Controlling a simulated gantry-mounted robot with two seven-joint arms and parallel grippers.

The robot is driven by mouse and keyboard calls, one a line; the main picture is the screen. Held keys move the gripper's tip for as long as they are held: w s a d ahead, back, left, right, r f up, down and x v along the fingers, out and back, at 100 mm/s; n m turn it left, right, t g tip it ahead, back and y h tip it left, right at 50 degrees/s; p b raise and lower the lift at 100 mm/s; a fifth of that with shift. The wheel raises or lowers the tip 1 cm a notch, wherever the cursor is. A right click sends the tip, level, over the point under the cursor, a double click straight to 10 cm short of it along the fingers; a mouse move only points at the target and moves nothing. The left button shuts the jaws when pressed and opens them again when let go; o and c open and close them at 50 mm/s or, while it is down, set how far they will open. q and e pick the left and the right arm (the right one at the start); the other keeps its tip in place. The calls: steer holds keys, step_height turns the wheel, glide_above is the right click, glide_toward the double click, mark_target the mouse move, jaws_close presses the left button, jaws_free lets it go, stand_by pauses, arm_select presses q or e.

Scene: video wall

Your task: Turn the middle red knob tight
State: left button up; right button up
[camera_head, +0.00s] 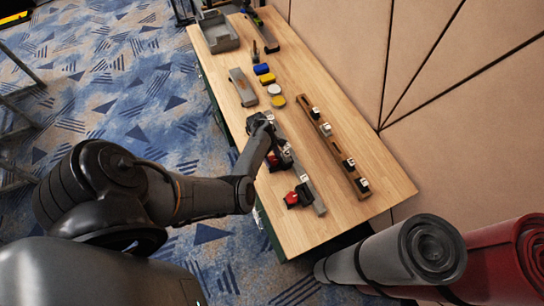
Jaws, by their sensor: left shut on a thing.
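A grey rail (315,196) lies on the wooden table and carries a row of dark fittings with red knobs. The near red knob (291,199) stands clear at the rail's near end. The middle red knob (273,160) shows only in part beside my left arm's dark wrist. My left gripper (277,155) is at the middle knob and shut on it; its fingertips are small and mostly hidden. The far end of the rail is covered by my wrist, so any knob there cannot be made out. My right gripper is not in view.
A wooden rail (337,151) with several black-and-white fittings lies to the right.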

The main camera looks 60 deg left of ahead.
arm_select(q)
steer(key=m+g+p, duration=0.1)
steer(key=m, duration=0.2)
steer(key=shift+a+m+g, duration=0.1)
steer(key=shift+m+g, duration=0.2)
steer(key=shift+m, duration=0.1)
steer(key=m+g, duration=0.1)
steer(key=m, duration=0.2)
steer(key=shift+w+m, duration=0.1)
steer(key=shift+m, duration=0.2)
steer(key=m+g, duration=0.1)
steer(key=m, duration=0.2)
steer(key=shift+w+m+g+y+p, duration=0.1)
steer(key=shift+m+g+y+p, duration=0.2)
steer(key=shift+y+p, duration=0.1)
steer(key=shift+w+m+g+y, duration=0.1)
steer(key=shift+m+g+y, duration=0.2)
steer(key=shift+m, duration=0.85)
steer(key=shift+m+g+y, duration=0.3)
steer(key=shift+m, duration=0.85)
steer(key=o, duration=0.7)
